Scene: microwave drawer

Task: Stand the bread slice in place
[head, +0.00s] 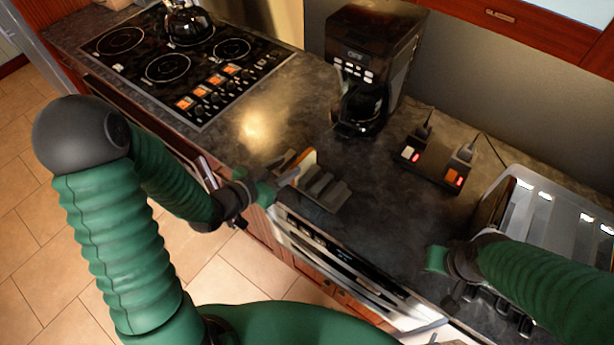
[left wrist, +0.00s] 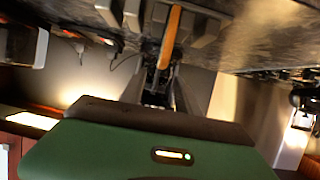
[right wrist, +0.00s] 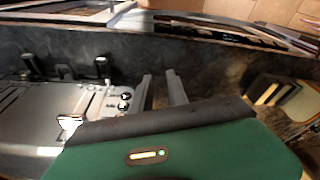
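The bread slice (head: 306,158), a thin piece with a pale face and orange-brown crust, stands on edge at the left end of the grey slotted rack (head: 325,190). In the left wrist view the slice (left wrist: 171,35) shows as an orange strip between grey rack slats (left wrist: 207,30). My left gripper (head: 283,178) is right beside the slice and rack; its dark fingers lie around the strip's near end, and whether they pinch it is unclear. My right gripper (head: 448,280) is away to the right, near the toaster; its fingers (right wrist: 160,82) are apart with nothing between them.
A silver toaster (head: 550,215) stands at the right. A coffee maker (head: 375,60) and a device with red lights (head: 437,163) stand behind the rack. The cooktop (head: 190,62) is at the left. Some counter between rack and toaster is clear.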

